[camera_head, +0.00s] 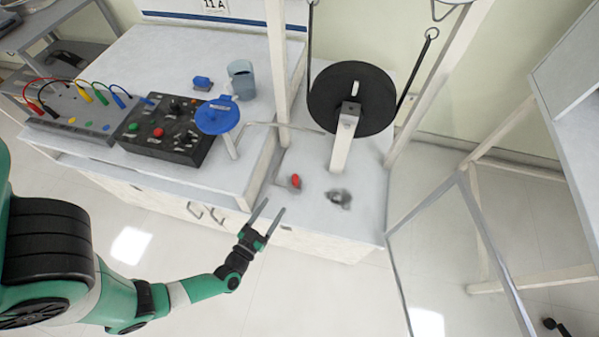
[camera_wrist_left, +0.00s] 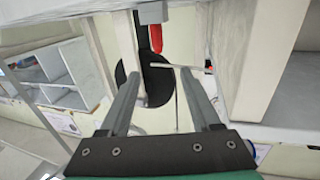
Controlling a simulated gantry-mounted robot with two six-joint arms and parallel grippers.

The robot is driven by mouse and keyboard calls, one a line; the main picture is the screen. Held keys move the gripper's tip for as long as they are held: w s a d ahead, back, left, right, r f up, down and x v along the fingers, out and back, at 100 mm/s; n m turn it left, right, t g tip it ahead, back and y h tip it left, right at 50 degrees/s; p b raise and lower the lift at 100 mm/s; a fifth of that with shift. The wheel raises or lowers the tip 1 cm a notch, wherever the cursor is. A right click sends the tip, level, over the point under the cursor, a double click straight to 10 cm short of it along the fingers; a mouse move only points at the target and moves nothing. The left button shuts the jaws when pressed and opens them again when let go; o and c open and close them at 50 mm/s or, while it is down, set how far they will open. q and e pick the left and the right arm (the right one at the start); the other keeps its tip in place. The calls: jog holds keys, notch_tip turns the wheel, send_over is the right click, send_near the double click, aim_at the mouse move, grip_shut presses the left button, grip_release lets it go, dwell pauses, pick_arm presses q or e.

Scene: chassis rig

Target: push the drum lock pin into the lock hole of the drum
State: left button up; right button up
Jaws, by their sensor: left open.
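The black drum (camera_head: 378,100) stands upright on a pale post on the bench; part of it shows in the left wrist view (camera_wrist_left: 157,88). A small red-ended piece (camera_head: 295,181), which may be the lock pin, sits in a grey mount near the bench's front edge. A red handle (camera_wrist_left: 155,38) shows beyond the fingers in the left wrist view. My left gripper (camera_head: 270,211) is open and empty, in front of the bench and apart from the red piece. I cannot make out the lock hole. My right gripper is not in view.
A blue round-topped stand (camera_head: 217,115), a black control box (camera_head: 165,130) and a grey-blue cup (camera_head: 242,80) stand on the left bench. A small metal part (camera_head: 339,197) lies right of the red piece. Pale frame posts (camera_head: 278,65) flank the drum.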

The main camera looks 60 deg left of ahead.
pick_arm(q)
jog(key=shift+w+a, duration=0.15)
jog(key=shift+a, duration=0.1)
jog(key=b, duration=0.3)
send_near(293, 178)
jog(key=x, duration=0.3)
jog(key=shift+w+a+f, duration=0.1)
jog(key=shift+w+a, duration=0.05)
jog(key=shift+w, duration=0.3)
jog(key=shift+w+a, duration=0.25)
jog(key=shift+a, duration=0.05)
jog(key=b+x, duration=0.1)
jog(key=x, duration=0.3)
jog(key=shift+w+a+b, duration=0.15)
jog(key=shift+b, duration=0.25)
grip_shut()
